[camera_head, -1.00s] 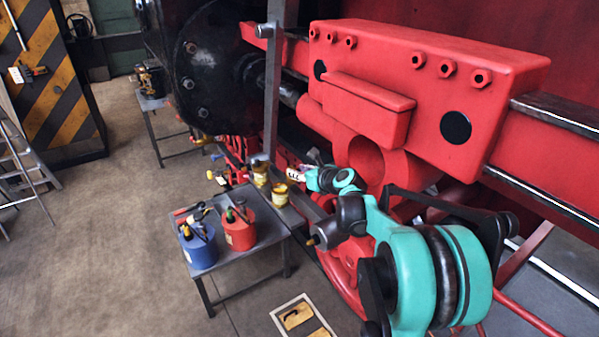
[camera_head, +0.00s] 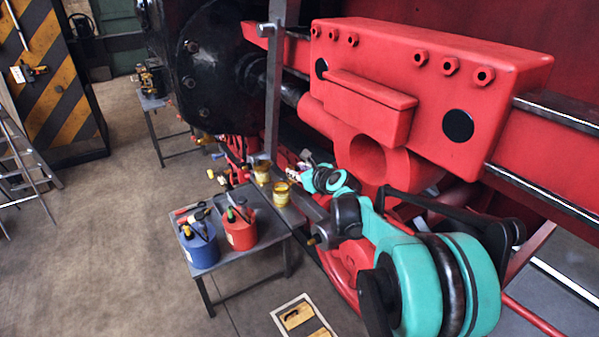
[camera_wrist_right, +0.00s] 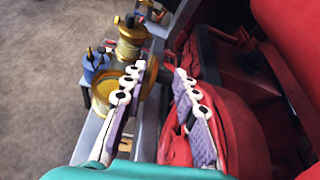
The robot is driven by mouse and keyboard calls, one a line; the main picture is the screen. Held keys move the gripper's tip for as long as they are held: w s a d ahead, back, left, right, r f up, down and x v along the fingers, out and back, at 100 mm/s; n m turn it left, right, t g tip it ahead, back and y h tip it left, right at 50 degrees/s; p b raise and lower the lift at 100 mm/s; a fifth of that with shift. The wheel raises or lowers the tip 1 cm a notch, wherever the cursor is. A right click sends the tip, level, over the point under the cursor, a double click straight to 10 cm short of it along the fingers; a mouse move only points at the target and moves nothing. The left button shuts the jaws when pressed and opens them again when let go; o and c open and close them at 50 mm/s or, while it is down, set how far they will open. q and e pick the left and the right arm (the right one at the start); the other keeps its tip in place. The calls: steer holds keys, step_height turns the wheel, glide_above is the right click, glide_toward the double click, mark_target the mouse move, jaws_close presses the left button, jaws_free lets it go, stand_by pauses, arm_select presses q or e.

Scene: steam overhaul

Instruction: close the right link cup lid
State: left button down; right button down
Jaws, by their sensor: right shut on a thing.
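The right link cup (camera_head: 281,194) is the nearer of two brass cups beside the red engine; in the right wrist view it shows as an open yellowish round cup (camera_wrist_right: 104,92). Its brass lid (camera_wrist_right: 153,80) stands up at the cup's right side, partly hidden by a finger. My right gripper (camera_head: 298,172) is just behind and right of this cup. In the right wrist view its padded fingers (camera_wrist_right: 160,88) are at the lid with a gap between them; the gripped part is largely hidden. My left gripper is out of view.
The other brass cup (camera_head: 262,173) stands just beyond. A metal table (camera_head: 232,262) holds a red can (camera_head: 239,232) and a blue can (camera_head: 198,248) to the left. The red engine block (camera_head: 400,70) and a grey upright bar (camera_head: 273,90) limit room behind.

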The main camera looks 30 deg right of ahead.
steer(key=shift+s+a+r+n+t+h+b, duration=0.1)
steer(key=shift+a+n+t+h+b, duration=0.2)
steer(key=shift+a+n+h+b, duration=1.15)
steer(key=shift+d+n+y+p, duration=0.15)
steer(key=shift+n+y+p, duration=0.1)
steer(key=shift+n+p, duration=0.15)
steer(key=c, duration=1.3)
jaws_free()
steer(key=shift+c, duration=0.2)
steer(key=shift+d, duration=0.1)
steer(key=v, duration=1.2)
